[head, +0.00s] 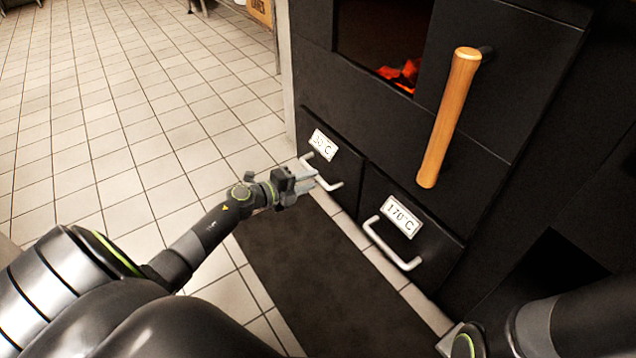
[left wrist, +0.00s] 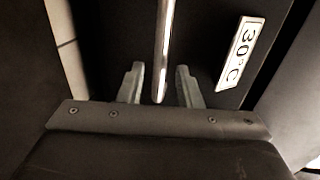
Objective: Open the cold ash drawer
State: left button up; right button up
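The cold ash drawer (head: 333,168) is the black left drawer low on the oven front, with a label (head: 323,145) reading 30°C. It looks closed. Its pale bar handle (head: 333,182) is partly covered by my left gripper (head: 308,177) in the head view. In the left wrist view the handle (left wrist: 162,50) runs between the two spread fingers of my left gripper (left wrist: 160,86), with a gap on each side. The label also shows in the left wrist view (left wrist: 240,52). My right gripper is not visible; part of my right arm is at the lower right.
A second drawer (head: 408,225) labelled 170°C, with its own bar handle (head: 392,245), is to the right. Above it is an oven door with a long wooden handle (head: 448,118) and glowing embers (head: 402,74). A dark mat (head: 320,285) lies on the tiled floor, which is open at left.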

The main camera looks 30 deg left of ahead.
aim_at(316, 178)
pick_arm(q)
jog(key=shift+b+x, duration=0.55)
jog(key=shift+x, duration=1.3)
grip_shut()
